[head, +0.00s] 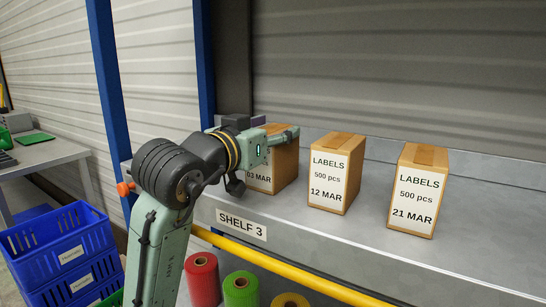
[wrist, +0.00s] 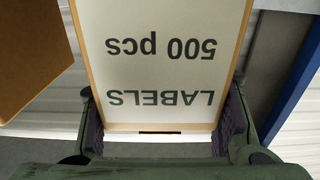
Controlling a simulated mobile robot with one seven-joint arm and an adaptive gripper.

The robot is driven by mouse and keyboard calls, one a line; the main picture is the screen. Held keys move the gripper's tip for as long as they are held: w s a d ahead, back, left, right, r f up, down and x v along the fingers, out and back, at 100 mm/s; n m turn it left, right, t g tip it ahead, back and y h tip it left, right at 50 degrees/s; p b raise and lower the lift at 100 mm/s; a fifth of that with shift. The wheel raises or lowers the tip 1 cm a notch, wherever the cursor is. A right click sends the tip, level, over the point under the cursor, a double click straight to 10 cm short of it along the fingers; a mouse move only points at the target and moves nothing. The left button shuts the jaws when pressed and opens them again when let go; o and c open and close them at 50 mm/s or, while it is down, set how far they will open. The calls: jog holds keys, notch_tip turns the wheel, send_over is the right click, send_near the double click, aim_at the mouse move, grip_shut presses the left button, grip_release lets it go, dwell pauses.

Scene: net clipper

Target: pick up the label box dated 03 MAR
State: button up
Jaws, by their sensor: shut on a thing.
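The label box dated 03 MAR (head: 284,169) is a brown carton with a white front label, at the left of the row on the shelf. My arm and gripper hide much of it in the head view. In the wrist view the box (wrist: 160,75) appears upside down, showing "LABELS 500 pcs"; its date is out of frame. My gripper (wrist: 163,138) is shut on this box, one finger at each side. I cannot tell whether the box is still touching the shelf.
The boxes dated 12 MAR (head: 333,178) and 21 MAR (head: 417,192) stand to the right on the grey shelf (head: 370,225). A yellow rail (head: 290,270) runs below the shelf front. A blue post (head: 205,60) is at left. Blue crates (head: 60,245) are stacked at lower left.

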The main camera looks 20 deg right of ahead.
grip_shut()
dwell(0.4)
jog(key=shift+r, duration=0.15)
